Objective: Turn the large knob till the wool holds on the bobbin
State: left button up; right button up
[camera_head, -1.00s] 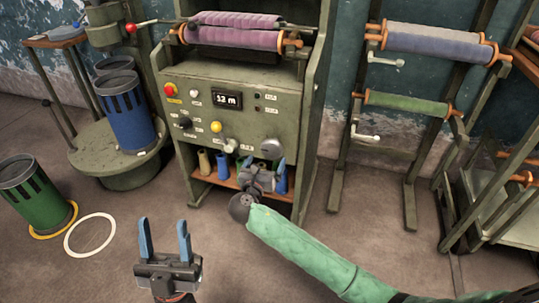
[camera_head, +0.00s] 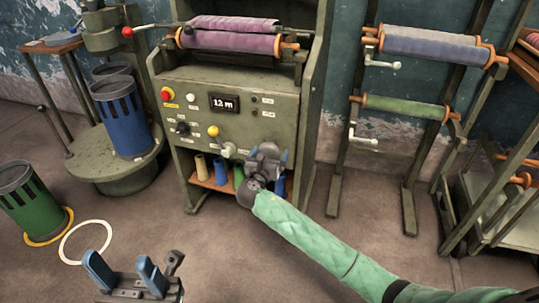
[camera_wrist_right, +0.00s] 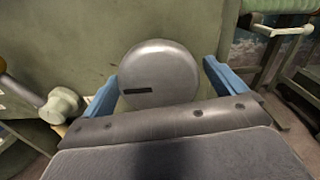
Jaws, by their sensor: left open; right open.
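The large knob (camera_wrist_right: 158,72) is a round grey disc with a short dark mark, roughly level, low on its face. It sits on the green panel of the machine (camera_head: 275,88). My right gripper (camera_head: 267,153) is in front of it and hides it in the head view. In the right wrist view the open blue fingers (camera_wrist_right: 164,88) are on either side of the knob; I cannot tell whether they touch it. Pink-purple wool (camera_head: 225,43) lies on an orange-ended roller at the machine's top. My left gripper (camera_head: 118,262) is open and empty, low in front.
The panel has a display (camera_head: 225,104) reading 12 m, a red button (camera_head: 165,95), a yellow button (camera_head: 213,131) and a pale lever knob (camera_wrist_right: 62,104) left of the large knob. Small coloured bobbins (camera_head: 220,171) stand on the shelf below. A blue bin (camera_head: 124,118) and green bin (camera_head: 35,203) stand left.

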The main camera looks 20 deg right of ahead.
jog(key=c, duration=1)
